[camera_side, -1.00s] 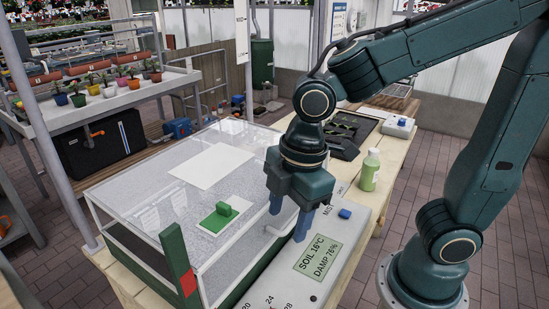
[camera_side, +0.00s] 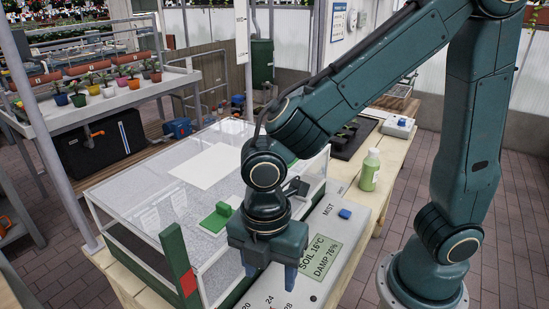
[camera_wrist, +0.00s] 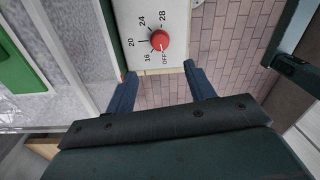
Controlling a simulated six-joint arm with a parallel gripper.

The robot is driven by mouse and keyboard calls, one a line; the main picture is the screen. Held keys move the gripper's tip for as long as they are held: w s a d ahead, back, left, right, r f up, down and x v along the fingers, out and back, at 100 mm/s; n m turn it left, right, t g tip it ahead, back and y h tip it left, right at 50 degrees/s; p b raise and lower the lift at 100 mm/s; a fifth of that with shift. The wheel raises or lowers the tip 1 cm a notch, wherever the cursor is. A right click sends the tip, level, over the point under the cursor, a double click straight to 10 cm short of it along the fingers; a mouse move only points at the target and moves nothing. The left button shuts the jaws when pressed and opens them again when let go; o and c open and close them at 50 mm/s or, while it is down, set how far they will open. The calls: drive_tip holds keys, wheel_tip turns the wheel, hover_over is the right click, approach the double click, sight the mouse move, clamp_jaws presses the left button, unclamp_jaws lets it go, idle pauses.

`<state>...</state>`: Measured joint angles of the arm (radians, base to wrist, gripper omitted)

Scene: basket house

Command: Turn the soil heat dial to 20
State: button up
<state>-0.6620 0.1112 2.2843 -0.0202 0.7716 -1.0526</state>
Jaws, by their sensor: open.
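The soil heat dial (camera_wrist: 159,40) is a round red knob on the white control panel (camera_wrist: 185,50). OFF, 16, 20, 24 and 28 are printed around it in the wrist view. A small mark on the knob seems to face OFF, but it is too small to be sure. My gripper (camera_side: 270,275) is open and empty above the panel. In the wrist view its two blue fingers (camera_wrist: 160,74) stand apart, with the dial ahead of the gap. In the side view the dial is almost wholly cut off by the bottom edge.
A display (camera_side: 323,257) reads SOIL 16°C and DAMP 76%. A blue MIST button (camera_side: 345,213) is farther along the panel. The clear-lidded propagator box (camera_side: 150,205) with a green handle (camera_side: 217,217) stands close at left. A green bottle (camera_side: 370,170) stands behind the panel.

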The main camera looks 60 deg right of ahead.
drive_tip(key=shift+s+f, duration=0.2)
drive_tip(key=shift+f, duration=6.15)
drive_tip(key=c, duration=1)
